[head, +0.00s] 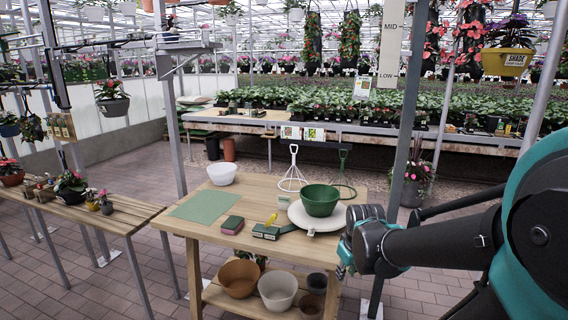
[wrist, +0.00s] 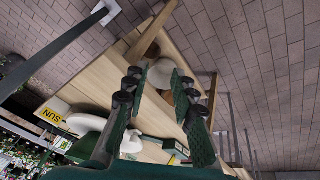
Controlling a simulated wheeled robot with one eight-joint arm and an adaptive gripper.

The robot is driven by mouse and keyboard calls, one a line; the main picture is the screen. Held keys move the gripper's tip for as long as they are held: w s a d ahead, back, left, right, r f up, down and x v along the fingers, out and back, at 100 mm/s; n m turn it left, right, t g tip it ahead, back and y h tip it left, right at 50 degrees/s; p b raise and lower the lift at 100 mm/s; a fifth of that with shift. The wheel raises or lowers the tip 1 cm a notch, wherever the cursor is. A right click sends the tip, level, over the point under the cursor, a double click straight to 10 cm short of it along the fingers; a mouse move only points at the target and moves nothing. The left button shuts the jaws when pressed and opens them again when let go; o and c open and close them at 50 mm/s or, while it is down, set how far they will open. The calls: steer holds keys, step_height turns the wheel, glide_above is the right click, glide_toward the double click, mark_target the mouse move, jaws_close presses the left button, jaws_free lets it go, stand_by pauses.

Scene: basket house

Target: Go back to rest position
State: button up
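My gripper (wrist: 157,76) is open and empty in the wrist view, its two dark green padded fingers apart. Past the fingertips, the wooden table edge and a pale pot below it show at an angle, with brick floor beyond. In the head view my arm reaches in from the right, and my gripper (head: 345,256) is beside the right front edge of the wooden table (head: 215,222), partly hidden by the wrist. I cannot tell whether it touches the table.
On the table are a green bowl (head: 320,199) on a pale round plate, a white bowl (head: 222,174), a green mat (head: 203,206) and small boxes (head: 267,231). Pots (head: 278,290) sit on the lower shelf. A metal post (head: 402,150) stands near my arm.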

steer(key=s+f+m, duration=0.4)
steer(key=s, duration=0.1)
steer(key=shift+s+d+f, duration=0.15)
steer(key=shift+s+d, duration=0.1)
steer(key=shift+d, duration=0.1)
stand_by(0.3)
